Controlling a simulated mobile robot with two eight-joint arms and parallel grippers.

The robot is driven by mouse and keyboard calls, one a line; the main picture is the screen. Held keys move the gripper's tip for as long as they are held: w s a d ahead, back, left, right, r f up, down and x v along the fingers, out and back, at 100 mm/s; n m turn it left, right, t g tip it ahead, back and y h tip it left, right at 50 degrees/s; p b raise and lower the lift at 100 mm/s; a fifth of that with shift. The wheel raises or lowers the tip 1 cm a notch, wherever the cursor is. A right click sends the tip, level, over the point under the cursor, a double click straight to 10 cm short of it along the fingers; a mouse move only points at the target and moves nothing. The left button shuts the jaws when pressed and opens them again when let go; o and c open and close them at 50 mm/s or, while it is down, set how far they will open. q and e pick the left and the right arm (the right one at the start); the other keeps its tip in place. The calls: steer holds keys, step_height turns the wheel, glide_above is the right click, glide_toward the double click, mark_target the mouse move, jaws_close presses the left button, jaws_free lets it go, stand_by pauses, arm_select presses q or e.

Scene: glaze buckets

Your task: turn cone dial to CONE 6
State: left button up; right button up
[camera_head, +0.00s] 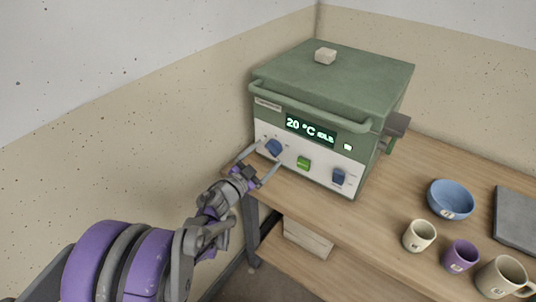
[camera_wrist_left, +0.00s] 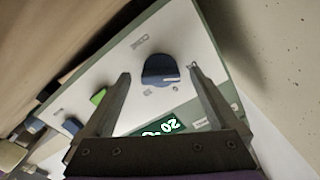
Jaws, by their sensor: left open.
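The green kiln (camera_head: 335,85) stands on the wooden bench, and its front panel has two dark blue dials with a green button (camera_head: 303,163) between them. The display (camera_head: 310,129) reads 20 °C and a smaller word that looks like IDLE. My left gripper (camera_head: 258,163) is open in front of the left blue dial (camera_head: 274,147). In the left wrist view that dial (camera_wrist_left: 160,70) lies between and beyond the open fingertips (camera_wrist_left: 160,75), with no visible contact. A white mark shows on its edge. The dial's printed labels are too small to read. The other blue dial (camera_head: 339,176) is at the panel's right. My right gripper is out of view.
A blue bowl (camera_head: 450,199), a cream cup (camera_head: 419,236), a purple cup (camera_head: 460,256) and a beige mug (camera_head: 501,277) stand on the bench right of the kiln. A grey slab (camera_head: 517,217) lies at the far right. A wall runs close along the left.

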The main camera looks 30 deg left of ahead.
arm_select(q)
steer(key=shift+w, duration=0.8)
steer(key=c, duration=1.4)
steer(key=m, duration=0.5)
steer(key=shift+r+m+p, duration=0.15)
steer(key=shift+m+p, duration=0.15)
steer(key=shift+m, duration=0.1)
steer(key=m, duration=0.5)
steer(key=shift+a+r+m, duration=0.1)
steer(key=shift+m, duration=0.3)
